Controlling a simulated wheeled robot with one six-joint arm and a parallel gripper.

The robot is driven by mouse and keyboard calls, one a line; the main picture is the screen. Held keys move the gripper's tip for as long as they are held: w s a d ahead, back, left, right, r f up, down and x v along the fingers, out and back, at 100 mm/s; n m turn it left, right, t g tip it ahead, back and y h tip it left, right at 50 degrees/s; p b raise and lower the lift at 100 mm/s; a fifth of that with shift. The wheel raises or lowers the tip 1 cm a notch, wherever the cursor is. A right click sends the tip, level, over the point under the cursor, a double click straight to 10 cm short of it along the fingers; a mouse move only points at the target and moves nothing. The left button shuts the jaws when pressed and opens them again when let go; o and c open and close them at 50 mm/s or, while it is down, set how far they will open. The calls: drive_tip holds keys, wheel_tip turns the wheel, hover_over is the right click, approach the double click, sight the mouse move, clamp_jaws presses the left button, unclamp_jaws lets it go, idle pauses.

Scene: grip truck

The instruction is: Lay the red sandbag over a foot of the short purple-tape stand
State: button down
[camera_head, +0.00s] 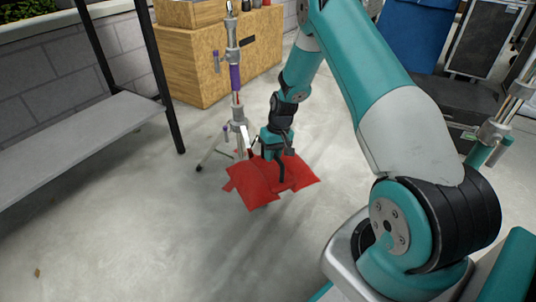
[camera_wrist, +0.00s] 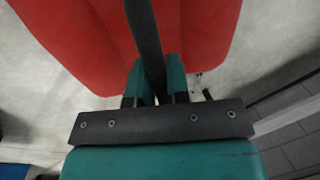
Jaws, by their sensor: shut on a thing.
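The red sandbag (camera_head: 262,183) is low at the floor beside the base of the short stand with purple tape (camera_head: 235,78). Its two halves spread to either side of a dark strap. My gripper (camera_head: 274,150) is above the bag and shut on its strap. In the wrist view the red sandbag (camera_wrist: 205,40) fills the top, and the dark strap (camera_wrist: 146,40) runs into my gripper (camera_wrist: 155,85). One stand leg (camera_head: 208,153) reaches out to the left on the floor. The bag and my gripper hide other legs, so I cannot tell whether the bag rests on a foot.
A grey shelf with black posts (camera_head: 90,135) stands at the left. A wooden cabinet (camera_head: 205,65) is behind the stand. Another stand with a teal part (camera_head: 490,140), black cases (camera_head: 450,100) and a blue bin (camera_head: 415,35) are at the right. The front floor is clear.

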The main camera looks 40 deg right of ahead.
wheel_tip(320, 180, down, 12)
drive_tip(key=b, duration=1.2)
drive_tip(key=shift+w+f+b, duration=0.1)
drive_tip(key=shift+f+b, duration=1.15)
drive_tip(key=shift+f, duration=1.6)
drive_tip(key=c, duration=1)
unclamp_jaws()
drive_tip(key=d+r+p, duration=0.1)
drive_tip(key=r+p, duration=0.2)
drive_tip(key=r, duration=0.2)
drive_tip(key=d+r+p, duration=0.1)
drive_tip(key=r+p, duration=0.2)
drive_tip(key=r, duration=0.3)
drive_tip(key=d+r+p, duration=0.1)
drive_tip(key=r+p, duration=0.3)
drive_tip(key=r, duration=0.2)
drive_tip(key=shift+s+d, duration=0.15)
drive_tip(key=shift+s, duration=0.25)
